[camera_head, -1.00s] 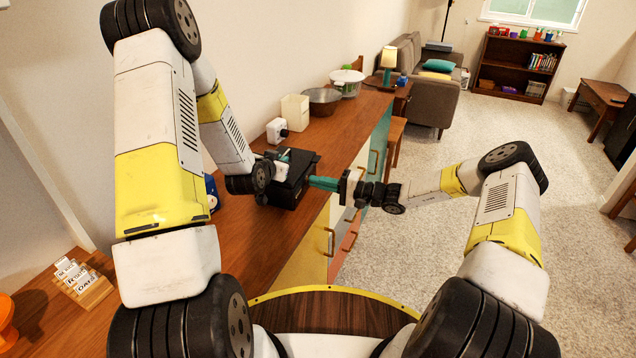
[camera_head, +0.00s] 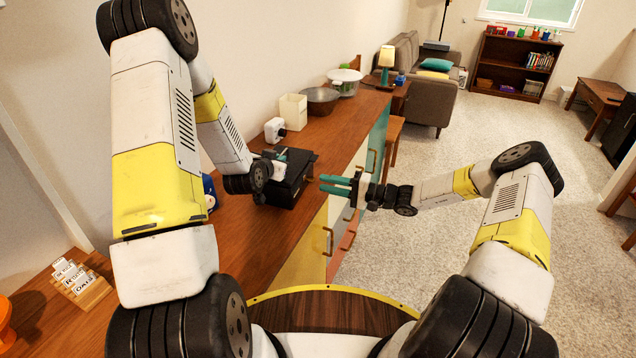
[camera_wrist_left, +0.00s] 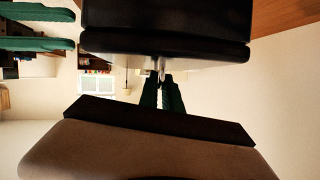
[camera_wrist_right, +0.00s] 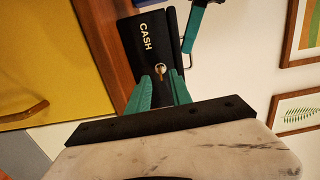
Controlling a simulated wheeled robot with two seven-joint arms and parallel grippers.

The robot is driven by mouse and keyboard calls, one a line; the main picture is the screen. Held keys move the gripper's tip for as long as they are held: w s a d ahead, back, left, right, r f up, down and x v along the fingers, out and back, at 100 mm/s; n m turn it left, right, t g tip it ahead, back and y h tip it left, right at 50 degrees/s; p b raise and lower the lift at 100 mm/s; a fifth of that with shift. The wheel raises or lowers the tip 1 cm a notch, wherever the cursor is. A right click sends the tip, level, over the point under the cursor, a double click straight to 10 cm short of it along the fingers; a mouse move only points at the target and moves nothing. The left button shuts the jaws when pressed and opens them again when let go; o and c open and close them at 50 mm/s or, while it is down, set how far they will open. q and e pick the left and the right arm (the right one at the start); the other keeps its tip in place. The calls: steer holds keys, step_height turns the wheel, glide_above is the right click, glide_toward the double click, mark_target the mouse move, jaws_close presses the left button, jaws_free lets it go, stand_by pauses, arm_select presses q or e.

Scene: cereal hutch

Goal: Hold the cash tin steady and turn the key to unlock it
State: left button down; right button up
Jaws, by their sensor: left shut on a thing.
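The black cash tin (camera_head: 302,165) stands on the wooden sideboard top. In the right wrist view its front (camera_wrist_right: 146,48) bears the word CASH, and a brass-coloured key (camera_wrist_right: 160,68) sits at its lock. My left gripper (camera_head: 280,154) is shut on the tin's handle at the top; in the left wrist view its fingers (camera_wrist_left: 162,84) are close together beside the tin, and the grip itself is partly hidden. My right gripper (camera_head: 325,184) is open and empty, to the right of the tin. In the right wrist view its fingertips (camera_wrist_right: 159,84) are apart, with the key beyond them.
Behind the tin on the sideboard (camera_head: 258,236) are a small white device (camera_head: 274,129), a cream box (camera_head: 293,111), a metal bowl (camera_head: 321,98) and a lidded pot (camera_head: 345,80). A wooden card holder (camera_head: 90,291) is at front left. Carpeted floor lies open to the right.

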arm_select(q)
steer(key=shift+d, duration=0.1)
arm_select(e)
steer(key=v, duration=0.8)
steer(key=shift+a, duration=0.1)
arm_select(q)
steer(key=c, duration=1.5)
jaws_free()
steer(key=shift+o, duration=0.2)
